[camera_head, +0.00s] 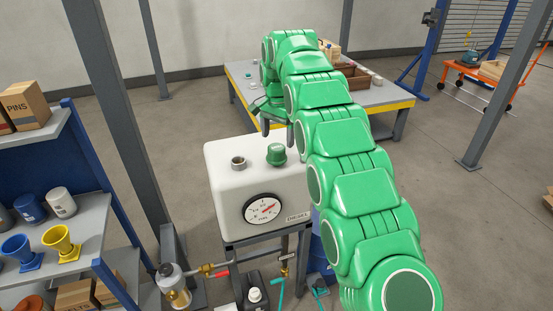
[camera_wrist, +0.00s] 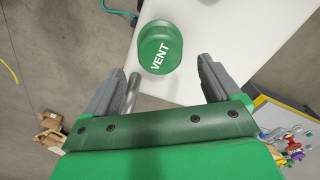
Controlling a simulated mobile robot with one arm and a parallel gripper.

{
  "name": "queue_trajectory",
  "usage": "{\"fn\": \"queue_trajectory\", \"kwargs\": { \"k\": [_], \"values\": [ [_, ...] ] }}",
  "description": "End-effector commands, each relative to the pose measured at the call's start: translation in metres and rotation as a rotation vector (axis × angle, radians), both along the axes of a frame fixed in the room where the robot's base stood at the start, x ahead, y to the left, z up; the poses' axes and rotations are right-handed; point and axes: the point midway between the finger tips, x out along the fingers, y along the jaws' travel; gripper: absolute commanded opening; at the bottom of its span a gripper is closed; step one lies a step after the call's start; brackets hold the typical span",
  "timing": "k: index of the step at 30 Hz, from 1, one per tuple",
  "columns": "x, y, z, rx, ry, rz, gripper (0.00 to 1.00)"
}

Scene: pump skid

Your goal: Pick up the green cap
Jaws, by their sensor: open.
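The green cap (camera_head: 276,154) sits on top of the white diesel tank (camera_head: 225,192), right of a short open metal neck (camera_head: 238,161). In the wrist view the cap (camera_wrist: 160,47) shows its round top with the white word VENT. My gripper (camera_head: 278,132) is just above and behind the cap in the head view, fingers pointing down. In the wrist view my gripper (camera_wrist: 162,68) is open, with one finger to each side of the cap's lower edge and clear gaps between. Nothing is held.
A dial gauge (camera_head: 265,209) is on the tank's front. A workbench (camera_head: 387,102) with bins is behind. A grey metal cylinder (camera_wrist: 131,92) shows beside the left finger.

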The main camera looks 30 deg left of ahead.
Motion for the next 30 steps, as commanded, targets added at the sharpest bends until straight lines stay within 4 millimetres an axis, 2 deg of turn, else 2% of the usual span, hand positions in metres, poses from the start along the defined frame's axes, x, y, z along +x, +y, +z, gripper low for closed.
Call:
{"fn": "queue_trajectory", "kwargs": {
  "k": [20, 30],
  "values": [
    [-0.001, 0.001, -0.034, -0.001, 0.001, 0.0, 0.9],
    [-0.003, 0.002, -0.072, -0.002, 0.001, 0.001, 0.9]
  ]
}}
